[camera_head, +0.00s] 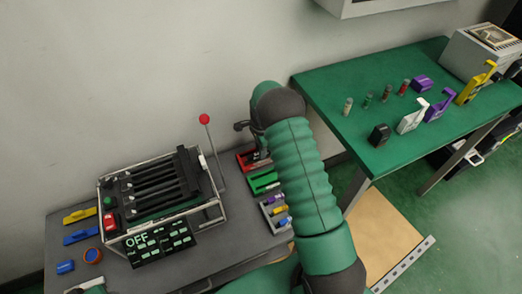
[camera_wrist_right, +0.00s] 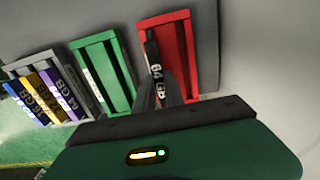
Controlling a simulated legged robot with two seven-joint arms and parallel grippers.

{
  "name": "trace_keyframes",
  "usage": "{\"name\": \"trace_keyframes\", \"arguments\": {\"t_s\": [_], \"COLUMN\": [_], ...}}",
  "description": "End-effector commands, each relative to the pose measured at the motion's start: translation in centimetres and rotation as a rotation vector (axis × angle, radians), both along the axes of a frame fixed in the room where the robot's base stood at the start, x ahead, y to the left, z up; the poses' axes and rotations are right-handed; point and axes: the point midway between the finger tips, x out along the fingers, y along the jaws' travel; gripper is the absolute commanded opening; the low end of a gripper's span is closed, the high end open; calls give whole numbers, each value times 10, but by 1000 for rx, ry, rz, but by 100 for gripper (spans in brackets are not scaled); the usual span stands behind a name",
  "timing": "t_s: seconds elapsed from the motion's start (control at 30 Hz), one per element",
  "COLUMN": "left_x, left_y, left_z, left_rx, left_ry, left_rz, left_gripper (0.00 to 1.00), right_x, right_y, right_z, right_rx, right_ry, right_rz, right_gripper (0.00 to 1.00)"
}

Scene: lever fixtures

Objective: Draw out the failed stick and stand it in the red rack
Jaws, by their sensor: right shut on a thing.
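The red rack (camera_head: 246,160) stands at the right end of the grey bench, and its slot also shows in the right wrist view (camera_wrist_right: 183,50). A black stick marked 64 GB (camera_wrist_right: 153,60) is upright at the red rack's left side. My right gripper (camera_wrist_right: 163,92) is shut on this stick. I cannot tell whether the stick's lower end is seated. In the head view the right arm partly hides the gripper and rack. The black slotted unit (camera_head: 150,188) sits in a metal frame, with its panel (camera_head: 160,243) reading OFF. My left gripper is not in view.
A green rack (camera_wrist_right: 103,75) is beside the red one, then a grey rack (camera_wrist_right: 25,67) with purple, yellow and blue sticks. A red-knobbed lever (camera_head: 204,119) rises beside the unit. A green table (camera_head: 335,95) with several small items stands at right.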

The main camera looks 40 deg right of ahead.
Motion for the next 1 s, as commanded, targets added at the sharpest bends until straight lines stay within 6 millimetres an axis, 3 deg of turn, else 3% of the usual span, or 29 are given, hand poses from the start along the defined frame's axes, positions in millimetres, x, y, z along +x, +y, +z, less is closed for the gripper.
{"name": "trace_keyframes", "arguments": {"t_s": [0.73, 0.77, 0.8, 0.93, 1.0], "left_x": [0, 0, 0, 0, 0], "left_y": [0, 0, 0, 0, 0], "left_z": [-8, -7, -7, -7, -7], "left_rx": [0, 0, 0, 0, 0], "left_ry": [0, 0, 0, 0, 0], "left_rz": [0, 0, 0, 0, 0], "left_gripper": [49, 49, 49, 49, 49], "right_x": [0, 0, 0, 0, 0], "right_y": [0, 0, 0, 0, 0], "right_z": [-19, -19, -18, -18, -18], "right_rx": [-1, -1, -1, 0, 0], "right_ry": [1, 1, 1, 1, 1], "right_rz": [1, 1, 1, 1, 1], "right_gripper": [0, 17, 23, 39, 39]}}
